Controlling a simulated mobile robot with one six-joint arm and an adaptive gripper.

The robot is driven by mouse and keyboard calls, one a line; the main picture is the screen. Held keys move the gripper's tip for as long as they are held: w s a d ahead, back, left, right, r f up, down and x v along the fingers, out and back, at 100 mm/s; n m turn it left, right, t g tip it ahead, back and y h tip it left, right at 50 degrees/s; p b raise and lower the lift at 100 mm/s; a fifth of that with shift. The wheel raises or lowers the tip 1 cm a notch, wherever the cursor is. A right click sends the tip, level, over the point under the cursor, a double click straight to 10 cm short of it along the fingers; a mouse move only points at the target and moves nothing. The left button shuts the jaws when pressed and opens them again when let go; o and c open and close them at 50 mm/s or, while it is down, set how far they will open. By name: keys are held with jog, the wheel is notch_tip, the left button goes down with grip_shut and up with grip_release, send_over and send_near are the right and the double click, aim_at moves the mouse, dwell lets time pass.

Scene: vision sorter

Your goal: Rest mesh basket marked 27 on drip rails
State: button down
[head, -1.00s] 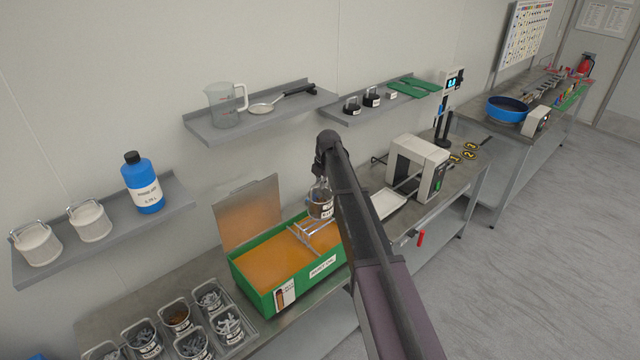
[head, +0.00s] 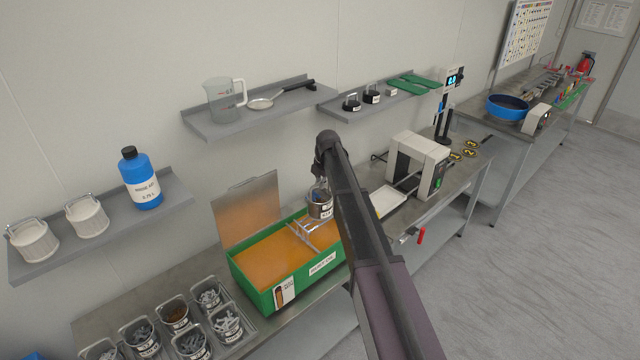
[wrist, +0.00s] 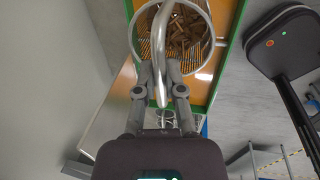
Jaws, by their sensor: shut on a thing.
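My gripper (wrist: 163,82) is shut on the bail handle of a round mesh basket (wrist: 198,70), which holds brown pieces. In the head view the basket (head: 320,206) hangs below my arm's end, over the right part of the green tank (head: 262,292) of amber liquid. The grey drip rails (head: 303,234) lie across the tank's top, just below and left of the basket. A white label shows on the basket, but its number is too small to read. I cannot tell whether the basket touches the rails. My arm hides part of the tank's right end.
The tank's lid (head: 247,208) stands open at the back. A tray of several labelled baskets (head: 190,325) sits to the left. A white tray (head: 388,200) and a cream machine (head: 420,160) stand to the right. Wall shelves (head: 255,110) run above the bench.

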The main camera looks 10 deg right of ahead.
jog(key=shift+f+b, duration=0.85)
jog(key=shift+f, duration=0.15)
jog(key=c, duration=0.7)
grip_release()
jog(key=shift+o, duration=0.2)
jog(key=shift+r, duration=0.2)
notch_tip(320, 180, up, 4)
jog(key=p, duration=0.4)
jog(key=shift+s+f, duration=0.1)
jog(key=s+a, duration=0.6)
jog(key=a, duration=0.3)
jog(key=s+a, duration=0.6)
jog(key=a, duration=0.3)
jog(key=shift+s+a+f, duration=0.2)
jog(key=shift+a, duration=0.05)
